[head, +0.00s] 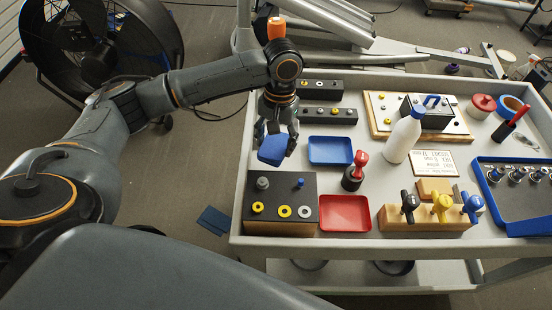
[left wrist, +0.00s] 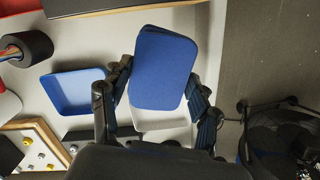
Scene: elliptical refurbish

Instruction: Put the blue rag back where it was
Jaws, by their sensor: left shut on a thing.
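The blue rag (head: 272,149) is a folded, rounded rectangle held in my left gripper (head: 277,141), above the left edge of the cart's top. In the left wrist view the rag (left wrist: 163,68) shows between the two fingers of my left gripper (left wrist: 158,95), tilted, hiding part of what is beneath. An empty blue tray (head: 331,151) lies just right of the rag; it also shows in the left wrist view (left wrist: 74,91). An empty red tray (head: 345,214) is nearer the front edge. My right gripper is not in view.
A black-topped block (head: 282,203) with knobs stands in front of the rag. A large fan (head: 98,47) stands on the floor at left.

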